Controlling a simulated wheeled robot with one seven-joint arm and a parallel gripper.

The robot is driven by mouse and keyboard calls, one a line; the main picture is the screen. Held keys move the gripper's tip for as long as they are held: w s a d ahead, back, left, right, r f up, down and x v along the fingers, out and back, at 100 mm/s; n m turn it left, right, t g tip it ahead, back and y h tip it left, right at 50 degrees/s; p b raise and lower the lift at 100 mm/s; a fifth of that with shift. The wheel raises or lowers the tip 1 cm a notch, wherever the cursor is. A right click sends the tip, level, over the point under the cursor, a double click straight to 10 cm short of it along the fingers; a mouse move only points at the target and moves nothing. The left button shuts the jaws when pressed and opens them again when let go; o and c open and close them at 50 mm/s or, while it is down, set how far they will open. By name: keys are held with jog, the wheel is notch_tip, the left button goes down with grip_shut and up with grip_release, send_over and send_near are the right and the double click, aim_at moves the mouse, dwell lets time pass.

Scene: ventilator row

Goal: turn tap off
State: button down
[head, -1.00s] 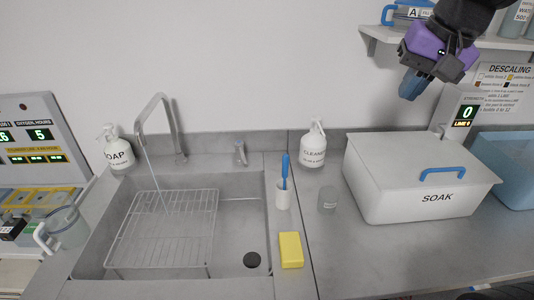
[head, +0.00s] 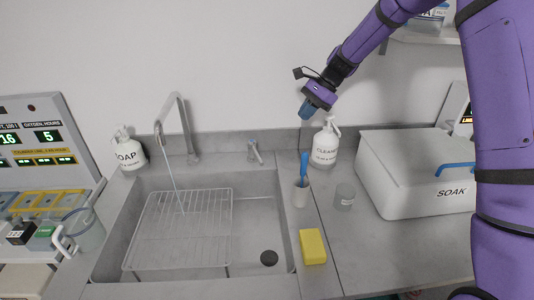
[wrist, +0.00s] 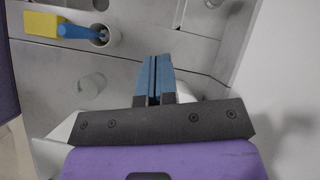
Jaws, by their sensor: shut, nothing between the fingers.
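The tap's curved grey spout (head: 172,115) stands at the back left of the sink, and a thin stream of water runs from it. A small grey tap lever (head: 254,151) stands on the sink's back ledge, right of the spout. My gripper (head: 306,111) is shut and empty, with blue fingers pointing down. In the head view it is up near the wall, right of the lever and above the cleaner bottle (head: 325,146). Its shut fingers (wrist: 154,68) also show in the wrist view. In the wrist view I cannot make out the lever clearly.
A wire rack (head: 180,230) sits in the sink. A cup with a blue brush (head: 301,194), a yellow sponge (head: 313,246) and a small jar (head: 344,196) stand right of it. The white SOAK box (head: 405,185) is farther right. A soap bottle (head: 129,152) stands left.

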aim_at(256, 153)
jog(key=w+a+f+m+y, duration=0.1)
jog(key=a+f+m, duration=0.1)
jog(key=a+f, duration=0.9)
jog(key=shift+w+a+f, duration=0.15)
jog(key=shift+a+f, duration=0.1)
jog(key=shift+f, duration=1.9)
jog(key=shift+a, duration=0.15)
